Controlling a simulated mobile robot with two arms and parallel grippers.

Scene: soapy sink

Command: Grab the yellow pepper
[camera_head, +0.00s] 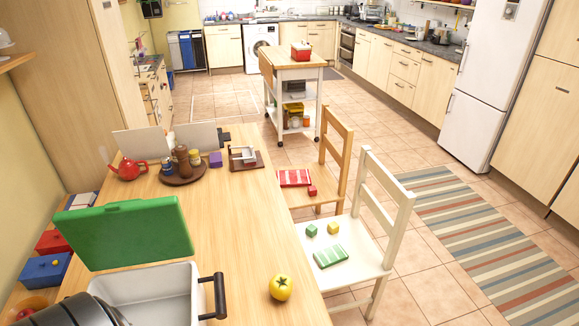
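The yellow pepper (280,288) is round and glossy with a small green stem on top. It sits on the wooden table (240,230) near its right front edge, to the right of a white box. Nothing touches it. Neither of my grippers can be made out in the head view.
The white box (150,284) with a black handle (215,296) stands left of the pepper, its green lid (124,232) raised. A dark rounded object (70,312) lies at the bottom left. A white chair (345,235) stands close on the right.

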